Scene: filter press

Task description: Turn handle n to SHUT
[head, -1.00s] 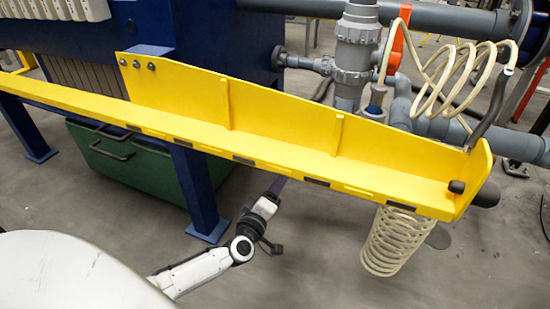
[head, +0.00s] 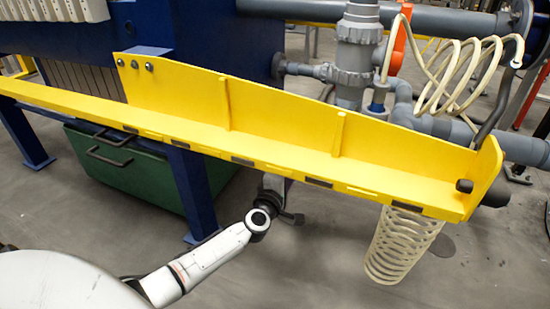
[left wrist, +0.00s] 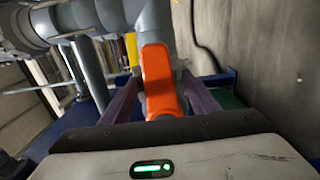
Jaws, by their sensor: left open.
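An orange handle (left wrist: 158,80) is in the middle of the left wrist view, in front of grey pipes. My left gripper (left wrist: 160,84) is open, with one purple finger on each side of the handle in the picture. I cannot tell how deep the handle lies between the fingers. In the head view an orange handle (head: 399,46) stands upright beside the grey valve and pipe at the upper right. I see no SHUT marking. My left wrist is below the yellow beam in the head view, and the beam hides the gripper. My right gripper is not in view.
The long yellow beam (head: 290,158) crosses the head view in front of the pipes. A white coiled hose (head: 455,85) hangs right of the handle, another coil (head: 402,245) below the beam. A blue leg (head: 195,190) and green bin (head: 120,165) stand left.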

